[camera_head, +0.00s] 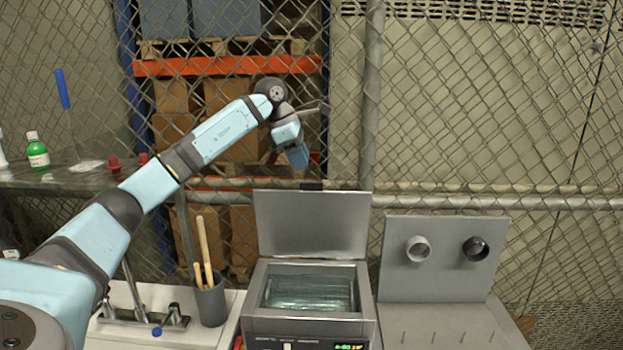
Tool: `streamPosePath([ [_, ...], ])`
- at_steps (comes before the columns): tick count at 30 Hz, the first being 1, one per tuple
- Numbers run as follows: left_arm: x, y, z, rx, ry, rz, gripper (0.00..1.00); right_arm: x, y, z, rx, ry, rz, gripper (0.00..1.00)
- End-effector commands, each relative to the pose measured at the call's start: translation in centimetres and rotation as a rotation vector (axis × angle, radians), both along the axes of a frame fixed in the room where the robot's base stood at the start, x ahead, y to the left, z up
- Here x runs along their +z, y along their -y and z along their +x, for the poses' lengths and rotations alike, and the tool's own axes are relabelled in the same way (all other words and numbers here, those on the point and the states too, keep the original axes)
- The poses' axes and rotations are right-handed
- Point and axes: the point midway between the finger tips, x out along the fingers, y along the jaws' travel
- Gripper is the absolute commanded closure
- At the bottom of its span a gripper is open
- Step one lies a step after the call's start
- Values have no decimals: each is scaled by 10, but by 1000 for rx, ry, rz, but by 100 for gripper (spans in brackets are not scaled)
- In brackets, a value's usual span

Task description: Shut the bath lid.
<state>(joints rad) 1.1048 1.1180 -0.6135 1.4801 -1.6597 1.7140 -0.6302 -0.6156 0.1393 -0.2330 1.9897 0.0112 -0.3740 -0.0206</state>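The bath (258,326) is a grey metal box on the counter at the bottom centre, with clear liquid and a wire basket visible inside. Its flat metal lid (312,225) stands open and upright at the back edge, with a dark piece at the middle of its top edge. My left arm reaches in from the left, and my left gripper (298,158) hangs above and behind the lid's top edge, apart from it in the picture. Its fingers are too small and blurred to tell open from shut. My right gripper is not in view.
A grey pot (208,302) with wooden handles stands left of the bath beside a sink (130,318). A grey panel (440,258) with two round ports stands to the right. A chain-link fence is behind. A green bottle (37,152) stands on a shelf at left.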

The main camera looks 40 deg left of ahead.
Motion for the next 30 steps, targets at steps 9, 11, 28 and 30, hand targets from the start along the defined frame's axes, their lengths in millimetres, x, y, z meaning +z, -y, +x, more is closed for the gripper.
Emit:
streamPosePath([
  [9, -49, 14, 16, 0, -1, -1, 68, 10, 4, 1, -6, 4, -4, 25],
  [11, -54, 15, 17, 0, 0, -1, 68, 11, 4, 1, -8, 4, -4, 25],
  [28, -60, 17, 19, 0, 1, -2, 100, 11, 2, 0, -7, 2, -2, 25],
  [30, -60, 17, 19, 0, 1, -2, 100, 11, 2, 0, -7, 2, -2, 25],
])
